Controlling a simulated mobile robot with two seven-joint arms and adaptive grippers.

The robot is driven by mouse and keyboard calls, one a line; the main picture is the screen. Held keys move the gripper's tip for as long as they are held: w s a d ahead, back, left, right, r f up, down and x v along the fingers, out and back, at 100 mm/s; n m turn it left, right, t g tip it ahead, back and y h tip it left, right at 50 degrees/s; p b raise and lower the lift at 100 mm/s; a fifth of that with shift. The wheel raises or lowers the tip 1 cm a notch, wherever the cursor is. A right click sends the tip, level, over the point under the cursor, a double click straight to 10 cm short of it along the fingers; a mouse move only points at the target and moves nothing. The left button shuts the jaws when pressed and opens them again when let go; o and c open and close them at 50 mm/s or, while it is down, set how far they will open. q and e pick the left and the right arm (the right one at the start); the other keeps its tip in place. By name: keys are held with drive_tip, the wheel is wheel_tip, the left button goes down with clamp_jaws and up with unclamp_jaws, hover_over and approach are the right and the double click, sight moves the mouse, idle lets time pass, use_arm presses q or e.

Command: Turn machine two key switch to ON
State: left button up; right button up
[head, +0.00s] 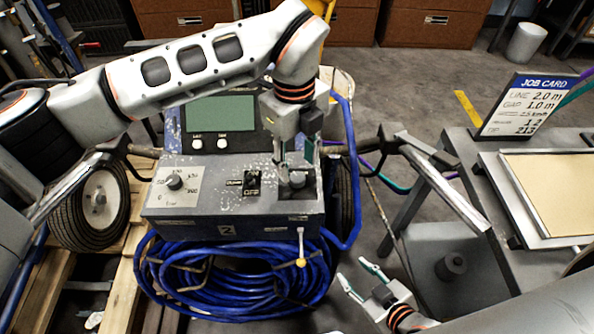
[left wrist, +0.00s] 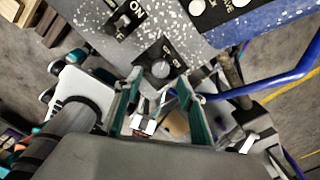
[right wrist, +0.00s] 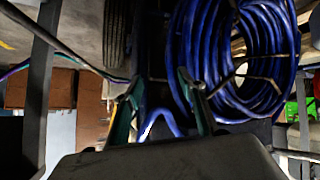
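Machine two's grey console (head: 215,222) carries a plate with the "2" label on its front. The key switch (head: 297,181) is a round grey knob on a black plate at the console's right. It also shows in the left wrist view (left wrist: 160,68), with small white lettering around it; its exact setting is hard to read. My left gripper (head: 296,163) points down over the key switch, fingers open on either side of the knob; I cannot tell whether they touch it. My right gripper (head: 358,274) is open and empty, low beside the blue hose coil.
A black switch (head: 252,184) labelled ON/OFF sits left of the key switch, and a dial (head: 175,182) further left. Blue hose (head: 235,280) is coiled below the console. A grey table (head: 465,150) with a job card (head: 522,105) stands at the right.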

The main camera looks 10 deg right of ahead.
sight(298, 178)
use_arm(q)
wheel_tip(298, 178, down, 4)
drive_tip(key=shift+d+r+b, duration=0.1)
drive_tip(key=shift+b, duration=0.2)
drive_tip(key=shift+f, duration=0.2)
use_arm(e)
drive_tip(key=shift+w+r, duration=0.3)
drive_tip(key=shift+w, duration=0.15)
use_arm(q)
drive_tip(key=shift+f, duration=0.1)
drive_tip(key=c, duration=1.1)
drive_tip(key=shift+c, duration=0.2)
use_arm(e)
drive_tip(key=shift+s+f, duration=0.1)
drive_tip(key=shift+f, duration=0.1)
